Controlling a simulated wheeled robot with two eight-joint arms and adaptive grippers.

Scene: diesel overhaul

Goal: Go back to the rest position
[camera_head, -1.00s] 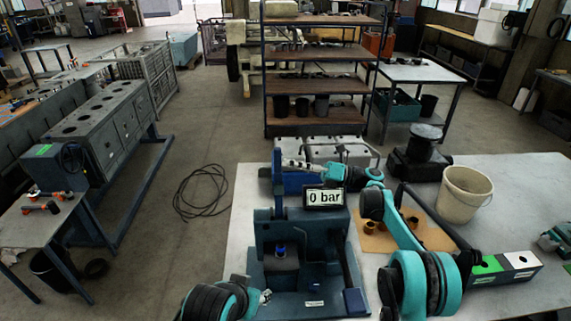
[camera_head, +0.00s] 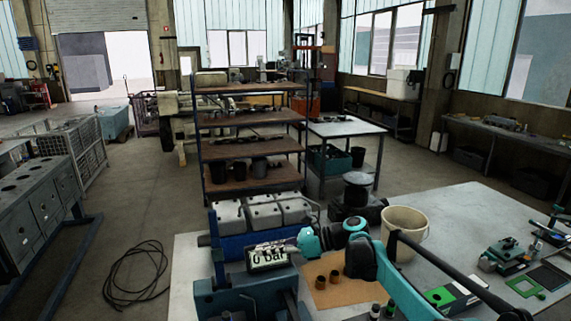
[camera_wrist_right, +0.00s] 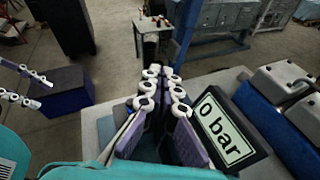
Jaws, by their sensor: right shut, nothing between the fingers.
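My right gripper (camera_head: 262,250) reaches in from the right on its teal arm, in front of or just above the "0 bar" display (camera_head: 268,261) in the head view. In the right wrist view the gripper (camera_wrist_right: 163,85) is shut and empty, its white-jointed fingers together. The display (camera_wrist_right: 225,135) stands just right of the fingers there; I cannot tell if they touch. My left gripper does not show in the head view. White jointed pieces (camera_wrist_right: 22,86) at the left edge of the wrist view may belong to it; its jaw state is unclear.
The blue bench device (camera_head: 240,297) stands below the display. A grey engine part (camera_head: 262,212) is behind it. A cream bucket (camera_head: 403,232), a black spool-like part (camera_head: 356,193) and brown rings (camera_head: 328,278) share the table (camera_head: 455,215). A shelf rack (camera_head: 250,148) stands behind.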

